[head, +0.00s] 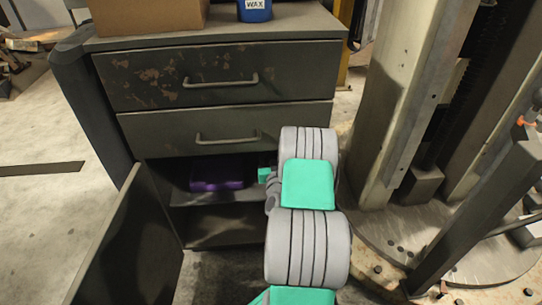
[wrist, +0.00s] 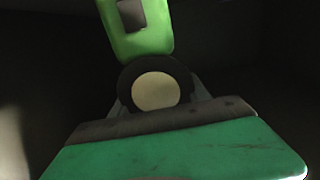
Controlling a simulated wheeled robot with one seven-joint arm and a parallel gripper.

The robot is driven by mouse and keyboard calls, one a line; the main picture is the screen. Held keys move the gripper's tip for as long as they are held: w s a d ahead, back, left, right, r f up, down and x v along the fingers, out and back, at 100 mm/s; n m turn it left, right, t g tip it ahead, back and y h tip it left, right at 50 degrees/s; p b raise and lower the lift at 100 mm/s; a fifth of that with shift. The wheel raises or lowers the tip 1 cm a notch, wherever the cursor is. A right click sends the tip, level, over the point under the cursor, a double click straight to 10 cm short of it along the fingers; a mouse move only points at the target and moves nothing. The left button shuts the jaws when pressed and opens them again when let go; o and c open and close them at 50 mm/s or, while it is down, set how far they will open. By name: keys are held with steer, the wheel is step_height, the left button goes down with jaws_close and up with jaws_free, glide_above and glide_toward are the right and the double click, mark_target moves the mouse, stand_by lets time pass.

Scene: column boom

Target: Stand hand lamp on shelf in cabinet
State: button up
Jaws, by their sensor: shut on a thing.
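The cabinet (head: 130,137) has two shut drawers above an open lower compartment. A shelf (head: 250,193) crosses that compartment. My arm reaches into it at the right, and most of my gripper is hidden there in the head view. In the wrist view my gripper (wrist: 157,98) is shut on the hand lamp (wrist: 140,32). The lamp has a bright green body with a dark square patch, and a black ring around a cream disc nearer the camera. Whether the lamp touches the shelf cannot be told.
A purple case (head: 217,173) sits on the shelf left of my gripper. The open cabinet door (head: 130,245) stands at the left front. A cardboard box (head: 150,15) and a blue wax container (head: 254,10) are on top. A metal column (head: 395,100) rises close at the right.

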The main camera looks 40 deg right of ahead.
steer(key=shift+f, duration=0.15)
steer(key=o, duration=1.7)
steer(key=shift+c, duration=0.2)
